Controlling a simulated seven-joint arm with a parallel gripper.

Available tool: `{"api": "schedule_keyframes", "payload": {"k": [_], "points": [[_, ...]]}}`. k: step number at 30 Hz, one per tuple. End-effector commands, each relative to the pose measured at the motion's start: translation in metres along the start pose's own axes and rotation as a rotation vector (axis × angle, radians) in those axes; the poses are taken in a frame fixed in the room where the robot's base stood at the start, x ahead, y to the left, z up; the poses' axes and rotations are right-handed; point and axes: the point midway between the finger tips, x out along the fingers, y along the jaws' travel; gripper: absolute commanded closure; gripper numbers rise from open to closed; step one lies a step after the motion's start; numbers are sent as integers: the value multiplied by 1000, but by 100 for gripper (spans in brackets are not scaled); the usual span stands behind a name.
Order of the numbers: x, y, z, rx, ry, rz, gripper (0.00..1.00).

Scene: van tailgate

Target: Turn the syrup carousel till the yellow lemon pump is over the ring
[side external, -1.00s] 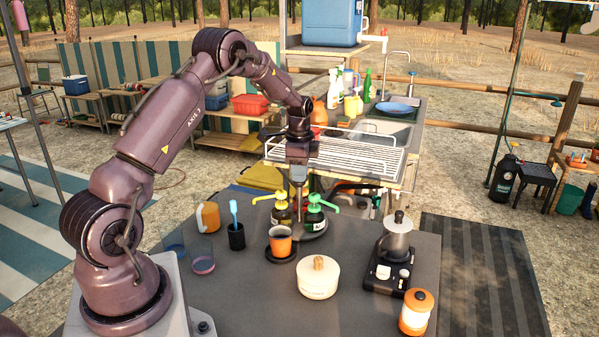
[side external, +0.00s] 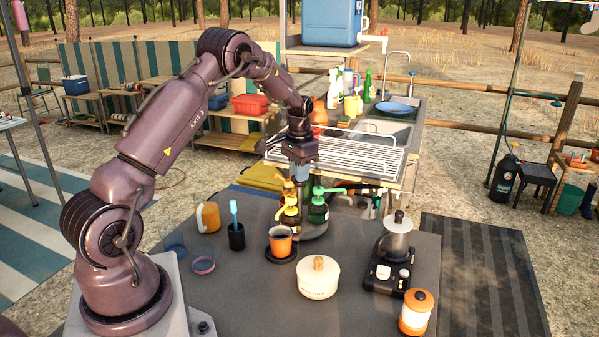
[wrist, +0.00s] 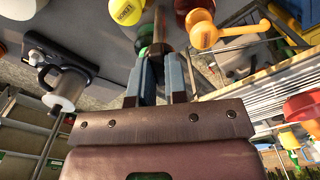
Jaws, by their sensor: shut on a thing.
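The syrup carousel (side external: 314,234) stands at the back of the dark table, its plate partly hidden by bottles. A yellow-orange pump bottle (side external: 289,212) is on its left, and a green pump bottle (side external: 318,208) on its right. In the wrist view an orange-yellow pump (wrist: 205,36) shows right of the fingers, and a round yellow top (wrist: 128,12) with lettering up left. My gripper (side external: 301,178) is low among the bottles. In the wrist view its fingers (wrist: 163,72) are closed around a slim part of the carousel, mostly hidden. I cannot make out a ring clearly under the pumps.
An orange cup (side external: 281,240) on a black coaster stands in front of the carousel. A dish rack (side external: 350,155) is behind.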

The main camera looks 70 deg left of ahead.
Motion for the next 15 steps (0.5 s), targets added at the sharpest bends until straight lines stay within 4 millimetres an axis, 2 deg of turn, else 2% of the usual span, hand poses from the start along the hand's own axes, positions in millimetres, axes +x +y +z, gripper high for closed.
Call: {"api": "schedule_keyframes", "payload": {"k": [15], "points": [[-1, 0, 1, -60, -2, 1, 100]]}}
